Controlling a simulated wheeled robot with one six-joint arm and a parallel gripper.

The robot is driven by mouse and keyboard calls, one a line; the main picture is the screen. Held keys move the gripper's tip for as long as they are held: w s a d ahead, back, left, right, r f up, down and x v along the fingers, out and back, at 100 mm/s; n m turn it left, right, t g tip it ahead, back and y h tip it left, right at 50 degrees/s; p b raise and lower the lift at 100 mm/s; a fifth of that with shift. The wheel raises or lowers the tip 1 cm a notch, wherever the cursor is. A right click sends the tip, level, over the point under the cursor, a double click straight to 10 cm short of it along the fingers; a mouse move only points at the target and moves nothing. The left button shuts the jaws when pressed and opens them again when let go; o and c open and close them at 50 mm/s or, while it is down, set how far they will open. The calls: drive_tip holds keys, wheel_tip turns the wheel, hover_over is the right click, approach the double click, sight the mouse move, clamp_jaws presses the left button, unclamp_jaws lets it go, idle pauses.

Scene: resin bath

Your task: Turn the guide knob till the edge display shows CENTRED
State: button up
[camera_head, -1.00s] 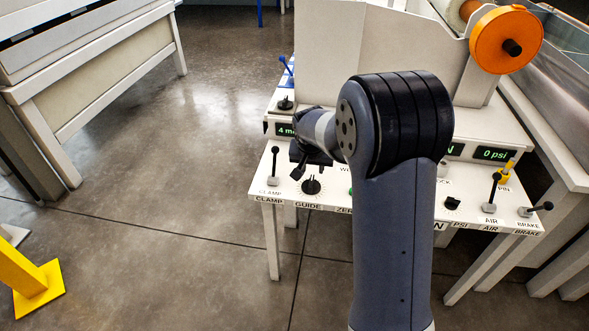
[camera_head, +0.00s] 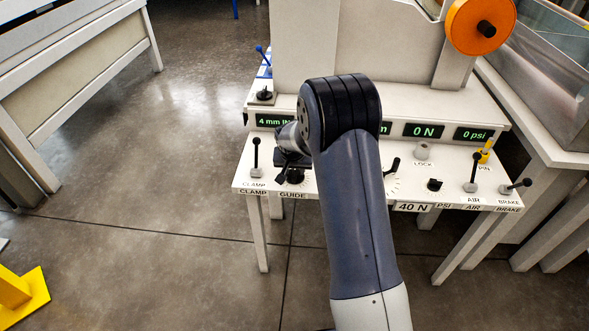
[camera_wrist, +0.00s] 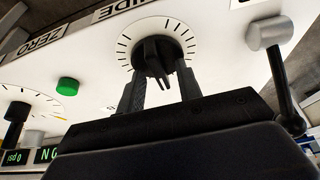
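The guide knob (camera_wrist: 155,52) is black, on a white dial with tick marks in the wrist view. In the head view the knob (camera_head: 295,177) is partly covered by my gripper, above the GUIDE label. My gripper (camera_wrist: 161,75) is open, with one finger on each side of the knob's near part; I cannot tell whether they touch it. In the head view my gripper (camera_head: 291,164) is over the knob. The edge display (camera_head: 270,121) reads "4 mm IN" in green, its right end hidden by my arm.
The clamp lever (camera_head: 256,158) stands just left of the knob and also shows in the wrist view (camera_wrist: 277,70). A green button (camera_wrist: 67,85) and the zero dial lie on the other side. Air (camera_head: 474,173) and brake (camera_head: 516,186) levers are at the panel's right.

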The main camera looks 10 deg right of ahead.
clamp_jaws()
idle(0.3)
drive_tip(key=shift+n, duration=0.3)
drive_tip(key=shift+d+n+y+p, duration=0.15)
drive_tip(key=shift+n+y+p, duration=0.4)
drive_tip(key=shift+n, duration=0.55)
drive_tip(key=shift+f+n+y+b, duration=0.15)
drive_tip(key=shift+n+y+b, duration=0.45)
drive_tip(key=shift+n, duration=0.6)
drive_tip(key=n+y+b, duration=0.1)
drive_tip(key=n+b, duration=0.2)
drive_tip(key=shift+d+f, duration=0.1)
drive_tip(key=shift+d, duration=0.05)
drive_tip(key=shift+r+n+g+y+b, duration=0.1)
drive_tip(key=shift+n+g+y+b, duration=0.2)
drive_tip(key=shift+n+b, duration=0.6)
drive_tip(key=shift+r+n+g+y+b, duration=0.1)
drive_tip(key=shift+n+g+y+b, duration=0.15)
drive_tip(key=shift+n+b, duration=0.6)
drive_tip(key=shift+n, duration=0.25)
